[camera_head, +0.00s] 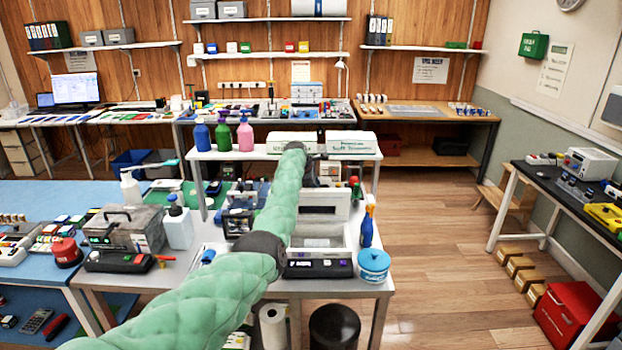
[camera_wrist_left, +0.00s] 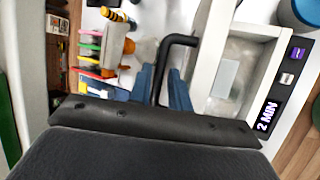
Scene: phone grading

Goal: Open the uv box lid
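The UV box (camera_head: 318,241) is a white box on the grey table, with a dark front panel. The panel reads "2 MIN" in the left wrist view (camera_wrist_left: 268,115). Its lid (camera_head: 325,203) stands raised at the back, and the pale interior shows from above. My left gripper (camera_head: 312,174) is at the top of the raised lid, partly hidden by my green-sleeved arm. In the left wrist view, its blue fingers (camera_wrist_left: 162,88) sit on both sides of the black bent lid handle (camera_wrist_left: 178,40) and appear closed on it. My right gripper is not in view.
A blue-lidded tub (camera_head: 374,266) and a blue spray bottle (camera_head: 367,228) stand close right of the box. A white pump bottle (camera_head: 179,226) and a grey case (camera_head: 125,229) stand to the left. A shelf with bottles and white boxes is behind. Open floor lies to the right.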

